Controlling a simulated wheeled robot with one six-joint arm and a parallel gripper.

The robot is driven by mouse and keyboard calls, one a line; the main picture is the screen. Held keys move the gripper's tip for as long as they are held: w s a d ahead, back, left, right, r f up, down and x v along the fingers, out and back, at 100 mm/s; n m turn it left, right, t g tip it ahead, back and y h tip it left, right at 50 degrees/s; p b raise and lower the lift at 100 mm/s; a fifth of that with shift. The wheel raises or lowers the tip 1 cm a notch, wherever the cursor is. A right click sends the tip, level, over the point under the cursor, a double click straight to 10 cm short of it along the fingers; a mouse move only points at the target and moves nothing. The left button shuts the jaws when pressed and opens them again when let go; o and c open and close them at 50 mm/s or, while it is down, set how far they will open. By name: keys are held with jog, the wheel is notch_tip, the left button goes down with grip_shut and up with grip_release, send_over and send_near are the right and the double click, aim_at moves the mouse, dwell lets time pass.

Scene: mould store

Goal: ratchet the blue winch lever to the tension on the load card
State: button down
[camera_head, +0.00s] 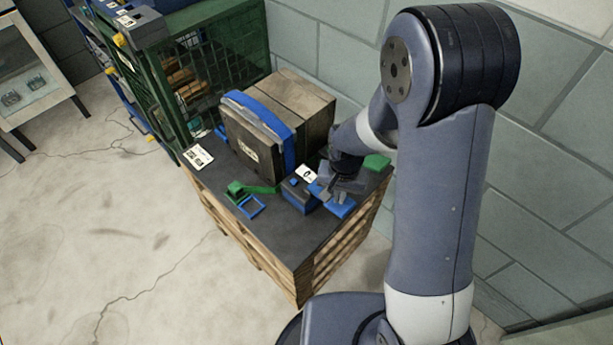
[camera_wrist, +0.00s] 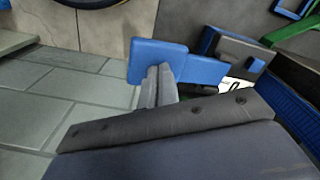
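The blue winch lever (camera_wrist: 200,69) ends in a broad flat blue paddle (camera_wrist: 157,58) in the wrist view; the paddle shows in the head view too (camera_head: 341,208). The lever runs to a dark and blue winch body (camera_head: 298,194), also in the wrist view (camera_wrist: 243,50). My gripper (camera_wrist: 160,72) has its fingers close together, overlapping the paddle's near edge in the picture. I see no blue between the fingertips and cannot tell whether they touch the paddle. A small white card with a dark mark (camera_head: 306,174) is at the winch. A white load card (camera_head: 199,157) lies on the platform's left corner; its print is unreadable.
A wooden crate (camera_head: 304,103) with a blue strap (camera_head: 262,112) stands on the dark-topped pallet (camera_head: 278,232). A green lever piece (camera_head: 245,188) and a blue frame (camera_head: 252,207) lie left of the winch. A green block (camera_head: 377,162) is at right. A green mesh cabinet (camera_head: 205,80) stands behind.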

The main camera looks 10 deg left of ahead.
jog(key=shift+f+b, duration=0.95)
jog(key=shift+f, duration=0.45)
jog(key=shift+r+p, duration=2.4)
jog(key=shift+r, duration=0.8)
jog(key=shift+f+b, duration=2.6)
jog(key=shift+f, duration=0.35)
jog(key=shift+r+p, duration=2.3)
jog(key=shift+r, duration=0.65)
